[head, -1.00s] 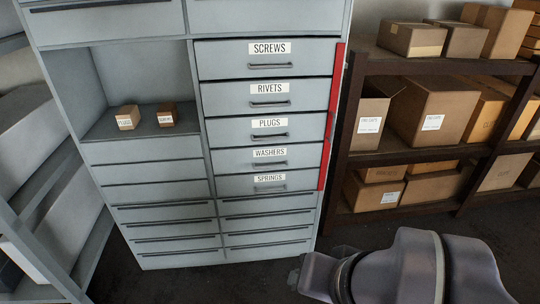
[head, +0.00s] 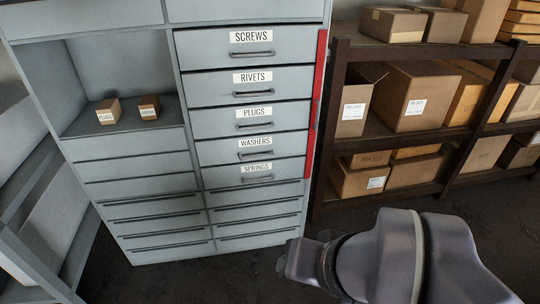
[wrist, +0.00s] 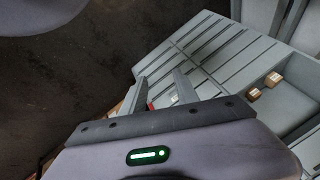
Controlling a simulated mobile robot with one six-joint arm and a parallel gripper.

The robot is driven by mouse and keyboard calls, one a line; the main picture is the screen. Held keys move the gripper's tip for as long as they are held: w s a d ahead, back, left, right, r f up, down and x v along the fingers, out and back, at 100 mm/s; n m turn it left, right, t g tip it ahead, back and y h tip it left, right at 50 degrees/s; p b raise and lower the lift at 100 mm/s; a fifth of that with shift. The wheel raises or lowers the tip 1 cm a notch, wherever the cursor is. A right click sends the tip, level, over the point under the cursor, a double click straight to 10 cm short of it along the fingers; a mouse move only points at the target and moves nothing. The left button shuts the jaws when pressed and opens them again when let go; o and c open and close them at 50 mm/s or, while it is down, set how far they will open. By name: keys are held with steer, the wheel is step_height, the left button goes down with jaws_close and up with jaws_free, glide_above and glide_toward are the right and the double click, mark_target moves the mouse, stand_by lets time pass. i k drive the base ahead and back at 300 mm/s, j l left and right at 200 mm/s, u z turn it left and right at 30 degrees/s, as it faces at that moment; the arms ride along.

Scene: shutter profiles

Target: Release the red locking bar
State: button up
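The red locking bar (head: 316,105) stands upright along the right edge of the labelled drawers of the grey cabinet (head: 150,255). It runs from beside the SCREWS drawer (head: 252,52) down to beside the SPRINGS drawer (head: 258,174). In the wrist view, my gripper (wrist: 161,84) has its two fingers spread apart with nothing held between them. A small red patch, probably the bar (wrist: 150,106), shows past the fingers, partly hidden by the gripper body. In the head view, my arm is at the lower right, below and apart from the bar.
The RIVETS (head: 253,86), PLUGS (head: 253,120) and WASHERS (head: 255,148) drawers are shut. Two small boxes (head: 108,112) (head: 149,107) sit in the open bay on the left. A dark shelf rack (head: 385,143) with cardboard boxes stands close right of the bar. Dark floor lies in front.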

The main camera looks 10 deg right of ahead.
mark_target(322, 34)
steer(key=i, duration=1.1)
steer(key=l+z, duration=0.05)
